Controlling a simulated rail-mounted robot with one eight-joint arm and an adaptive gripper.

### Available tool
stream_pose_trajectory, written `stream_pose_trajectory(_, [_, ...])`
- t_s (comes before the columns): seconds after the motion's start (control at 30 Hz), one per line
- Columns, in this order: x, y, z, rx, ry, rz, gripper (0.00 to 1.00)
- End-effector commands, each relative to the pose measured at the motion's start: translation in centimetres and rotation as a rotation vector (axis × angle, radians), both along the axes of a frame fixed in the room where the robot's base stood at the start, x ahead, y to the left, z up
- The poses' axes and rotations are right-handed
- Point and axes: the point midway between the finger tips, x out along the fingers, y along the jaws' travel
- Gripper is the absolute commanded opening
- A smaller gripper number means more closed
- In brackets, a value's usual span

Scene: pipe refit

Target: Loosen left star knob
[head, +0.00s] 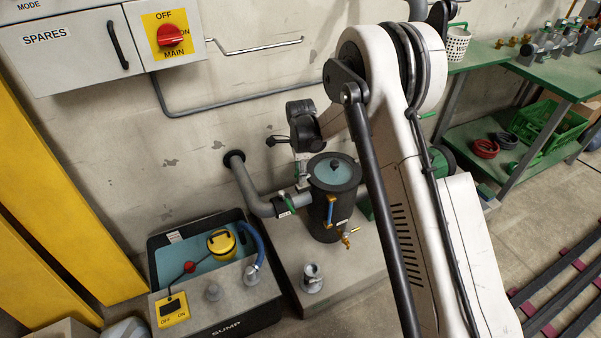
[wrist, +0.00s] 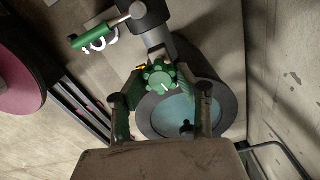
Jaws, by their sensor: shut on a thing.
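A green star knob (wrist: 158,78) with a pale mark on its face shows in the wrist view at the rim of the dark round housing. The housing has a blue-grey lid (wrist: 168,115), which also shows in the head view (head: 330,168). My gripper (wrist: 160,93) has one finger on each side of the knob and is shut on it. The exact contact of the fingertips is hard to make out. In the head view my wrist is above and left of the housing, and the knob cannot be made out there.
A green-handled valve lever (wrist: 100,30) is on the pipe near the knob. A grey pipe (head: 262,203) joins the housing from the left. The sump box (head: 225,322) stands at lower left. A spares cabinet (head: 70,45) and wall rail (head: 255,48) are above. A green workbench (head: 490,57) is at right.

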Motion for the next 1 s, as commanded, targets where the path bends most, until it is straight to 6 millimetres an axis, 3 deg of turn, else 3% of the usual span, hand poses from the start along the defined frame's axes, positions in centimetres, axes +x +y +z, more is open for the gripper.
stream_pose_trajectory(1.0, [-0.02,-0.03,-0.02,0.0,0.0,0.957,0.07])
